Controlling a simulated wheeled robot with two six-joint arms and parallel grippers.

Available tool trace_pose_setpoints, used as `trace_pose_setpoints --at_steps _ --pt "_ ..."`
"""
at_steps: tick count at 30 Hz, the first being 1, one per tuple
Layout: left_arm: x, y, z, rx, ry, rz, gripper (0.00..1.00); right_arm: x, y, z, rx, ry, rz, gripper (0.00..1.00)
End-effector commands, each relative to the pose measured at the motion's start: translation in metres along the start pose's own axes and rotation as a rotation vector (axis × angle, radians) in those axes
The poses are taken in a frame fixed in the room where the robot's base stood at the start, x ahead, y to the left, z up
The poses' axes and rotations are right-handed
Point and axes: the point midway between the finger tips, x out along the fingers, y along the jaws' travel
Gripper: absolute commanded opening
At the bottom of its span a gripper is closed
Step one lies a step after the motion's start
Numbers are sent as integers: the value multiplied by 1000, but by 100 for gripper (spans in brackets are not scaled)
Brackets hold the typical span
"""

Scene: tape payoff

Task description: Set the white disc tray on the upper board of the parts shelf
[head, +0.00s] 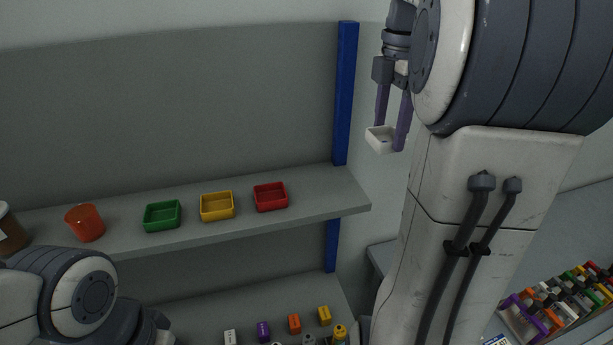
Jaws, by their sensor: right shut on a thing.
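The white disc tray (379,143) is held in the air by my right gripper (392,134), at the upper middle right. The gripper points downward with its purple fingers shut on the tray. Tray and gripper show to the right of the blue shelf post. The upper board (328,192) of the parts shelf shows lower and to the left, with its right end bare. Of my left arm, only part shows at the bottom left; its fingers are out of view.
On the upper board stand a red bin (270,197), a yellow bin (217,206), a green bin (162,216), an orange cup (85,223) and a dark jar (10,232). A blue post (345,95) rises at the board's right end. Small bottles and blocks stand on the lower board (200,312).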

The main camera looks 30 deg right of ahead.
Motion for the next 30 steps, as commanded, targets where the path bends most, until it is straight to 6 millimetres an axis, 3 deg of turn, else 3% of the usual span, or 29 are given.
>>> trace_pose_setpoints --at_steps 18,23,30 --pt "-26 2 -1 3 0 0 0 64 26 -107 -4 0 -3 21" --pt "-29 2 -1 3 0 0 0 74 28 -113 0 0 -3 21" --pt "-38 3 -2 5 0 0 0 106 27 -113 0 0 -4 21"
